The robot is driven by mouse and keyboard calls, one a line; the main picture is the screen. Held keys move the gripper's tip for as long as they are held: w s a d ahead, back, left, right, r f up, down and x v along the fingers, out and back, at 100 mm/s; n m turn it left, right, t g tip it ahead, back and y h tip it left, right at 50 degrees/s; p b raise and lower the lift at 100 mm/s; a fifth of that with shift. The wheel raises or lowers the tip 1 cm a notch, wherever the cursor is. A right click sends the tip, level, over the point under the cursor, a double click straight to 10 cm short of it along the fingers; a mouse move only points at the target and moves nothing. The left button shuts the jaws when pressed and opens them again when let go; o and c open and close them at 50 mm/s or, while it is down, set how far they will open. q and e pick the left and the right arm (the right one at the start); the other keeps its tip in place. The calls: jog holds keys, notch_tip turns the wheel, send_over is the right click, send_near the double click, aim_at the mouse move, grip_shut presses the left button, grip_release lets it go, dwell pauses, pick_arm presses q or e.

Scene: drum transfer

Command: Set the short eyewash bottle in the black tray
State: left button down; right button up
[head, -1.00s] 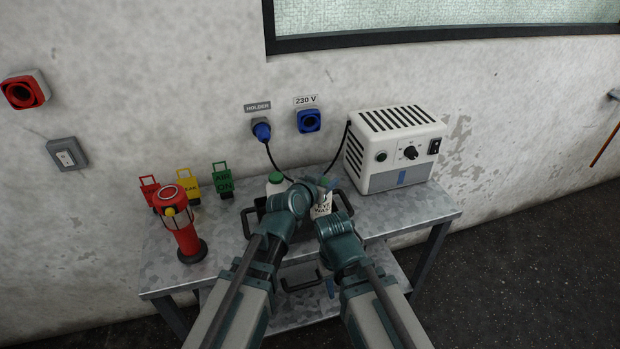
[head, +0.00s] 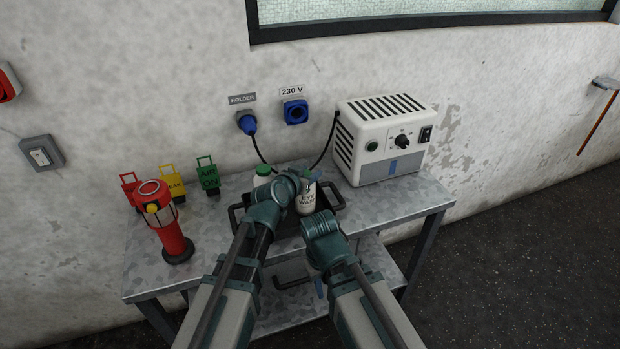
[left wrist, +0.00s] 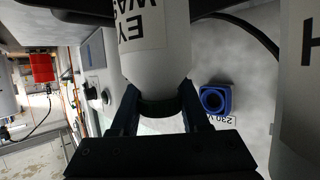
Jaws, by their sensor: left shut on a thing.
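My left gripper (head: 307,179) is shut on the neck of a white eyewash bottle (head: 306,201), upright in the head view. In the left wrist view the fingers (left wrist: 160,106) grip the dark neck of this bottle (left wrist: 155,65), whose label shows upside down. The black tray (head: 335,199) lies on the metal table around and under it. I cannot tell whether the bottle's base touches the tray. Another white bottle with a green cap (head: 263,171) stands to its left, partly hidden by my left arm. My right gripper's fingers are not clearly seen below its wrist.
A white power box (head: 385,139) stands on the right. A cable hangs from the blue plug (head: 247,123) behind the tray.

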pick_arm(q)
jog(key=shift+r, duration=0.1)
jog(key=c, duration=0.8)
grip_release()
jog(key=shift+f, duration=0.2)
jog(key=shift+c, duration=0.2)
jog(key=o, duration=0.4)
jog(key=shift+o, duration=0.2)
jog(key=shift+r, duration=0.1)
